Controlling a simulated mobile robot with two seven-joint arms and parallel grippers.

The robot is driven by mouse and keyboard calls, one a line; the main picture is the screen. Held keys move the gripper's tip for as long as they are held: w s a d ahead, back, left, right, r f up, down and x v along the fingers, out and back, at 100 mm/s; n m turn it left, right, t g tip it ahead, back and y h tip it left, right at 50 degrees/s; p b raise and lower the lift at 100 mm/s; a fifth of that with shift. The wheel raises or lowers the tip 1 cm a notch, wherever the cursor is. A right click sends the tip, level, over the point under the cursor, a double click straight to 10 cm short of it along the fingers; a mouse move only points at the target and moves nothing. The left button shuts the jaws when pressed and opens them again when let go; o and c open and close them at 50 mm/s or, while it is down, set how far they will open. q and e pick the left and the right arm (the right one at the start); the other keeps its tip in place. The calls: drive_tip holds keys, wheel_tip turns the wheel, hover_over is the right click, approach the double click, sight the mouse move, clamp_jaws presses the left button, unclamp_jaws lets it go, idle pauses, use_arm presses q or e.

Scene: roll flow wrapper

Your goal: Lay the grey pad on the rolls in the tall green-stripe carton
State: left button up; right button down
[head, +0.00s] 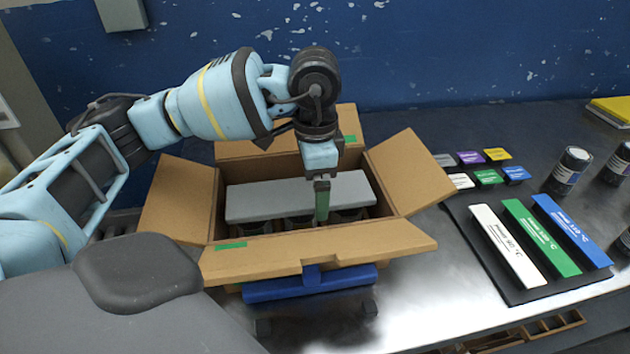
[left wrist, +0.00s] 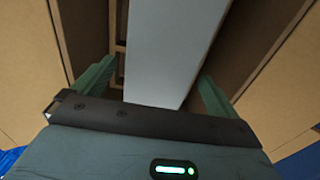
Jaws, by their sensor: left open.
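The grey pad (head: 265,200) lies inside the open tall carton (head: 320,253), which has green stripes on its flaps. The pad spans the carton's width, nearer the back wall. Dark round rolls (head: 252,228) show below its front edge; the rest of them are hidden under it. My left gripper (head: 322,203) points down into the carton at the pad's front edge. In the left wrist view its green fingers (left wrist: 153,86) are wide apart, with the grey pad (left wrist: 168,50) between them. I cannot tell whether they touch it. My right gripper is not in view.
The carton's flaps are folded outward. A blue support (head: 310,284) is under the carton. To the right, a dark mat (head: 492,262) holds white, green and blue bars, with small coloured blocks (head: 487,177) behind it. Dark cans (head: 568,170) stand at the far right.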

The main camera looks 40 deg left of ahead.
use_arm(q)
wheel_tip(320, 180, up, 12)
drive_tip(key=shift+p, duration=0.45)
drive_tip(key=shift+r, duration=0.1)
drive_tip(key=shift+d, duration=0.1)
